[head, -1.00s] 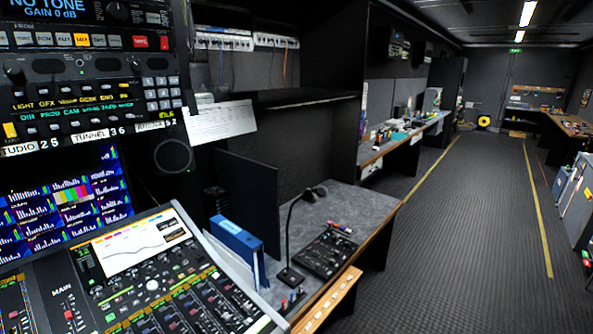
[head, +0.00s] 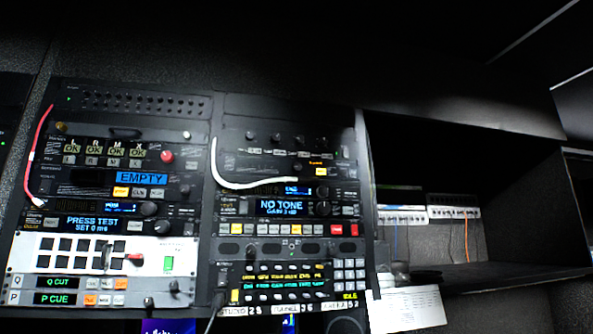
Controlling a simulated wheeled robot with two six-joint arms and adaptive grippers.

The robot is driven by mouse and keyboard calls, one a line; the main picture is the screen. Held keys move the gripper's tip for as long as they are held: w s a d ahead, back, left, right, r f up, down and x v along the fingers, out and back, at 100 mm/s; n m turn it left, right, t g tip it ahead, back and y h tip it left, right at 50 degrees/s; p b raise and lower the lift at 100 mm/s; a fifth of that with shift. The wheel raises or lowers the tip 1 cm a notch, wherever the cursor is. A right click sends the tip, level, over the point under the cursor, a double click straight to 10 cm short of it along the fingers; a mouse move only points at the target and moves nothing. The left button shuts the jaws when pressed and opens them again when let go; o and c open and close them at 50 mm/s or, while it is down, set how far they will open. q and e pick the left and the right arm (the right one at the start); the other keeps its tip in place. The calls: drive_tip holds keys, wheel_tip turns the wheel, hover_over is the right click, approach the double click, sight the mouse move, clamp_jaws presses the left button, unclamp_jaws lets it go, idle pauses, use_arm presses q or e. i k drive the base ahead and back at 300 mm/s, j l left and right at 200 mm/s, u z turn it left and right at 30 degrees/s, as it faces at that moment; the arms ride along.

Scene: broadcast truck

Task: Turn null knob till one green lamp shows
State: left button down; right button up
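Two racks of broadcast units fill the left and middle of the head view. The right rack has a unit with a blue NO TONE display (head: 287,208) and a dark round knob (head: 322,208) beside it. The left rack has a PRESS TEST display (head: 92,223), with dark knobs (head: 162,227) to its right. I cannot read a label naming any knob as the null knob. A small green light (head: 69,99) shows at the upper left. I cannot tell which lamps belong to the null knob. Neither gripper is in view.
A white cable (head: 250,184) loops across the right rack, and a red cable (head: 39,150) hangs at the left rack. A white panel (head: 103,255) sits low on the left. A dark open shelf (head: 470,274) and a paper sheet (head: 407,309) are at the right.

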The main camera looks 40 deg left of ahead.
sight(296, 167)
drive_tip(key=i+j+u, duration=0.1)
drive_tip(key=u, duration=0.65)
drive_tip(key=i+l, duration=0.05)
